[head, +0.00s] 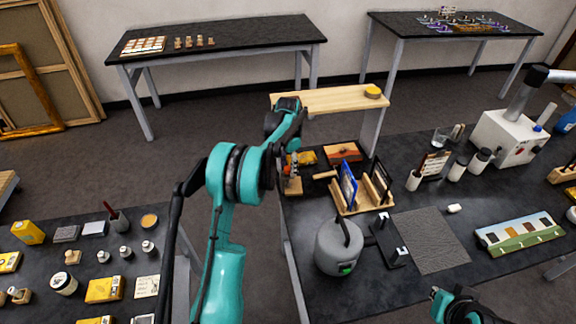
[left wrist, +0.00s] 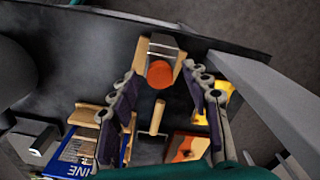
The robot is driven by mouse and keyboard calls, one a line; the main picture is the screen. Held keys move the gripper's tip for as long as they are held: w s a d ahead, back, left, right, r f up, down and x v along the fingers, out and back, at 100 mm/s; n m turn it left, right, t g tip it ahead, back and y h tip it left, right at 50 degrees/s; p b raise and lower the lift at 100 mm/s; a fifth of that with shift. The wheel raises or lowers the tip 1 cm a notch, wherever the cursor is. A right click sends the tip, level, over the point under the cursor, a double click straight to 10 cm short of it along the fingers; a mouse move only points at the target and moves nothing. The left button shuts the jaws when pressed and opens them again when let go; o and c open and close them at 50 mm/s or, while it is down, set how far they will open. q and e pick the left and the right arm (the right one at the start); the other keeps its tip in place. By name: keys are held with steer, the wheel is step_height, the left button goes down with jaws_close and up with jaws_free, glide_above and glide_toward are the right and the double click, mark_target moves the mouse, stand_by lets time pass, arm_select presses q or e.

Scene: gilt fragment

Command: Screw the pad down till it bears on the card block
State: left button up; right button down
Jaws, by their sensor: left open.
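In the left wrist view an orange round piece (left wrist: 160,74), which may be the pad or its knob, sits in a small wooden frame (left wrist: 142,55). In the head view the frame's wooden base (head: 293,187) shows at the table's left edge, mostly behind my arm. The card block cannot be made out. My left gripper (left wrist: 163,84) is open, its fingers on either side of the orange piece in the picture; contact is not visible. It is small in the head view (head: 293,158). My right gripper (head: 437,294) is at the bottom right, its jaws too small to judge.
A wooden mallet (left wrist: 158,117) and an orange picture (left wrist: 187,146) lie near the frame. A wooden rack (head: 364,208) holds upright panels. A grey pot (head: 338,250) stands in front. A dark mat (head: 430,241) lies bare to its right.

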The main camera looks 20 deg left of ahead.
mark_target(288, 168)
arm_select(q)
steer(key=n, duration=1.1)
steer(key=shift+n, duration=0.3)
steer(key=n+p, duration=0.1)
steer(key=n, duration=0.4)
steer(key=shift+n, duration=0.4)
steer(key=n, duration=0.4)
steer(key=shift+p, duration=0.3)
step_height(288, 168, up, 8)
steer(key=shift+f+p, duration=0.2)
steer(key=shift+p, duration=0.4)
steer(key=shift+r+m, duration=0.25)
steer(key=shift+m, duration=0.05)
steer(key=m, duration=0.4)
steer(key=shift+r+b, duration=0.1)
steer(key=shift+b, duration=0.2)
step_height(288, 168, up, 4)
steer(key=m+b, duration=0.2)
steer(key=m, duration=2.9)
steer(key=shift+b, duration=0.3)
